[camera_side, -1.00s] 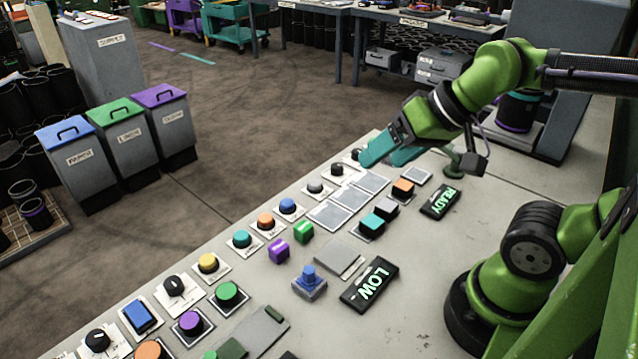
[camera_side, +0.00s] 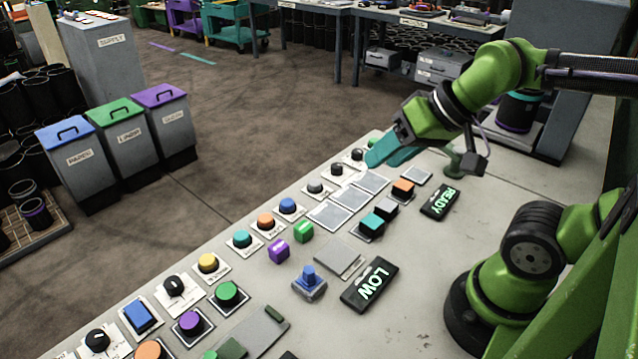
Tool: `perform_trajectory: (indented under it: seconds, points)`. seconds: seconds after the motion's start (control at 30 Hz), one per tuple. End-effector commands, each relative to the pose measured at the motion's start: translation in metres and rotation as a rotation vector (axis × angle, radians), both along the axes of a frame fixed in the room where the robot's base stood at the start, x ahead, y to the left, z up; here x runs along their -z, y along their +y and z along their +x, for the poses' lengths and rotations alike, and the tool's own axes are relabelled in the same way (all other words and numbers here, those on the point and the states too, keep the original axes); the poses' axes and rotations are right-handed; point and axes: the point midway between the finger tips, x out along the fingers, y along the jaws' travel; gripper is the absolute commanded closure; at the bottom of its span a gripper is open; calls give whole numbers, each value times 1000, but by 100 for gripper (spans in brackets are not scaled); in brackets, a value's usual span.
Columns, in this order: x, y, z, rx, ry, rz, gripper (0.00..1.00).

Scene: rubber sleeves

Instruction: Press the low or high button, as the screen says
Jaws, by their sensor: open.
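A black screen (camera_side: 369,284) reading LOW lies on the table at the lower middle. A second black screen (camera_side: 440,202) reading READY lies further back to the right. Several round buttons stand in rows, among them a teal button (camera_side: 241,240), an orange button (camera_side: 265,222), a blue button (camera_side: 288,206), a yellow button (camera_side: 208,263) and a green button (camera_side: 228,295). Their labels are too small to read, so I cannot tell which is low or high. My gripper (camera_side: 385,157) has teal fingers and hangs open and empty above the far end of the panel.
Flat grey pads (camera_side: 329,215) lie below my gripper.

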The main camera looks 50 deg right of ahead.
Motion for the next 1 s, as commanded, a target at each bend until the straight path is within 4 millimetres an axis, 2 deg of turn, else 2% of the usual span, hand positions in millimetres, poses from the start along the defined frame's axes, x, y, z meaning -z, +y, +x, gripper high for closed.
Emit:
perform_trajectory:
  seconds: [0.03,0.27,1.0]
  points:
    - [0,0,0,0,0,0,64]
    - [0,0,0,0,0,0,99]
    - [0,0,0,0,0,0,100]
